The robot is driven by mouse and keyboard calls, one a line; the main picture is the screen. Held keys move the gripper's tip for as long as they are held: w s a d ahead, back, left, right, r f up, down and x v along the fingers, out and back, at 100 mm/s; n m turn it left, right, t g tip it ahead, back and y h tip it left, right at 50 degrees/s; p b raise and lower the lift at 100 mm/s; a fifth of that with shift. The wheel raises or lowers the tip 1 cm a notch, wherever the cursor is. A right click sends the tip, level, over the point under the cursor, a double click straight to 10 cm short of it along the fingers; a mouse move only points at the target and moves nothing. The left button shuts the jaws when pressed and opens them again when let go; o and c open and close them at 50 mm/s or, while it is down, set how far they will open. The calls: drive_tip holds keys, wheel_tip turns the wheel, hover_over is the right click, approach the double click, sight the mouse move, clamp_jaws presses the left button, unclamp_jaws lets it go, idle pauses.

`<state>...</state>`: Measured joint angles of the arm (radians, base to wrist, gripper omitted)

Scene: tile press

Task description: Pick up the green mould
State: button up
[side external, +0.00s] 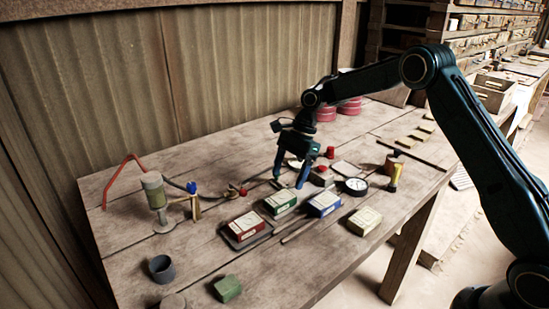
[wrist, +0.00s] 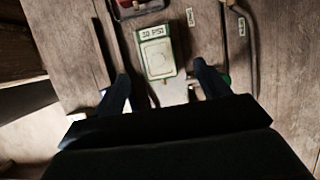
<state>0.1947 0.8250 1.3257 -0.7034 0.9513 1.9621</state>
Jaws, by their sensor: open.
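The green mould (side external: 280,202) is a small box with green sides and a pale top, lying flat on the wooden table. In the wrist view the green mould (wrist: 157,53) shows its pale top with dark lettering, just ahead of my fingertips and roughly centred between their lines. My gripper (side external: 290,184) is open and empty, pointing down above the table, slightly behind the green mould in the side view. Both fingers of my gripper (wrist: 160,72) show in the wrist view, apart from each other. I see no clear contact with the mould.
A red mould (side external: 245,226) on a dark plate and a blue mould (side external: 324,204) flank the green one. A yellowish mould (side external: 365,220), a round gauge (side external: 356,186) and a plain green block (side external: 227,288) lie nearby. A grey cup (side external: 162,269) stands left.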

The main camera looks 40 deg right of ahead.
sight(280, 197)
drive_tip(key=shift+a+f, duration=0.25)
drive_tip(key=shift+f, duration=0.4)
drive_tip(key=shift+s+x, duration=0.2)
drive_tip(key=shift+x, duration=2.4)
drive_tip(key=shift+a, duration=0.1)
drive_tip(key=shift+r, duration=0.1)
drive_tip(key=c, duration=1.3)
drive_tip(key=shift+o, duration=0.2)
wheel_tip(280, 197, up, 10)
